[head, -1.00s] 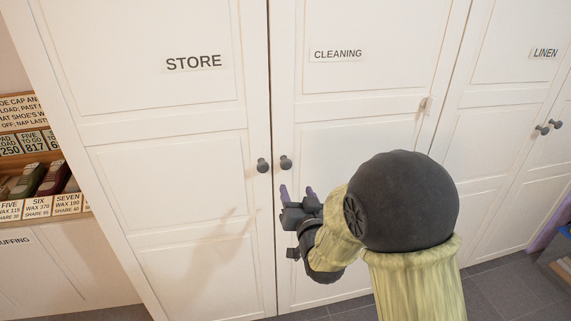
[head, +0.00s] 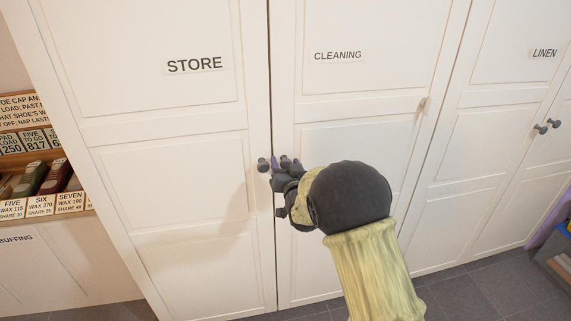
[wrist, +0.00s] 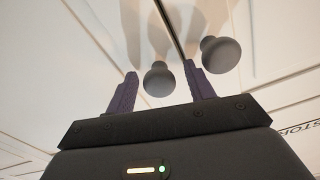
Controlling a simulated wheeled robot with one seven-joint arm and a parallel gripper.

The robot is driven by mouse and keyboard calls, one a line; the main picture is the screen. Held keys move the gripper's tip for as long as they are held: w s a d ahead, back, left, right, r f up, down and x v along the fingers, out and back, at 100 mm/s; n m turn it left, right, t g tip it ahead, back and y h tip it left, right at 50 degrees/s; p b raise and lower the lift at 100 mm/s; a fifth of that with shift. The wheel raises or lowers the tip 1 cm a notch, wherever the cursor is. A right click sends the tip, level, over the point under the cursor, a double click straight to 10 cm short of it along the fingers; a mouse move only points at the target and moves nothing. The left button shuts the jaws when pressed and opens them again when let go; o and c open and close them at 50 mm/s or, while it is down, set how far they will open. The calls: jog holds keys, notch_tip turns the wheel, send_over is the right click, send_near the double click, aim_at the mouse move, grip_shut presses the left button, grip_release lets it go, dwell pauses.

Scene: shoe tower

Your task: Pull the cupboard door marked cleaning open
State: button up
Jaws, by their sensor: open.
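The white cupboard door marked CLEANING (head: 340,90) is closed, flush with its neighbours. Its grey round knob (head: 286,161) is near its left edge and partly hidden by my gripper (head: 284,166). In the wrist view this knob (wrist: 159,80) sits between the two purple fingers of my gripper (wrist: 160,70). The fingers are open, with a gap on either side of the knob; I cannot tell whether either touches it.
The closed STORE door (head: 190,110) adjoins on the left. Its knob (wrist: 220,54) is just outside the right finger in the wrist view. The LINEN door (head: 510,60) is to the right. Grey tiled floor (head: 470,295) is clear in front. A shelf with shoes (head: 40,178) is far left.

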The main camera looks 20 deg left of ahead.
jog(key=shift+c, duration=0.3)
grip_shut()
jog(key=shift+a, duration=0.15)
jog(key=shift+s, duration=0.2)
